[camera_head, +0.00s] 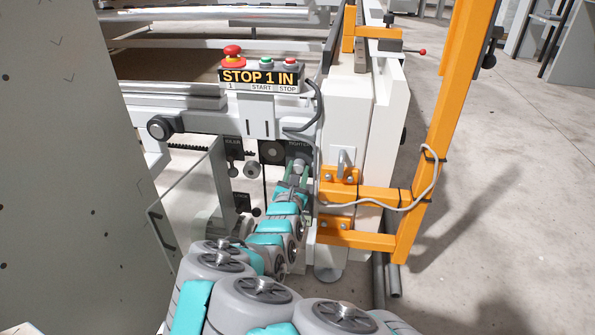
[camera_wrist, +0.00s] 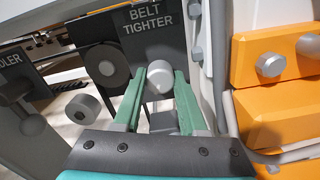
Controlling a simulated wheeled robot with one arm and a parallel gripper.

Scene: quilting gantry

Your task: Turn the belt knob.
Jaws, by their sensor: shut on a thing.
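The belt knob is a grey round knob (camera_wrist: 159,72) under the label BELT TIGHTER in the wrist view. In the head view the knob (camera_head: 299,164) sits low on the machine's end, below the control box. My gripper (camera_wrist: 160,82) has green fingers, one on each side of the knob, and is shut on it. It also shows in the head view (camera_head: 293,180), reaching up from below. The fingers cover the knob's left and right sides. No turn mark on the knob is legible.
A black disc (camera_wrist: 105,65) and another grey knob (camera_wrist: 86,109) are left of the belt knob. An orange frame (camera_head: 340,195) with a cable stands close on the right. A clear guard door (camera_head: 190,190) is at left. The control box (camera_head: 262,78) is above. Open floor lies far right.

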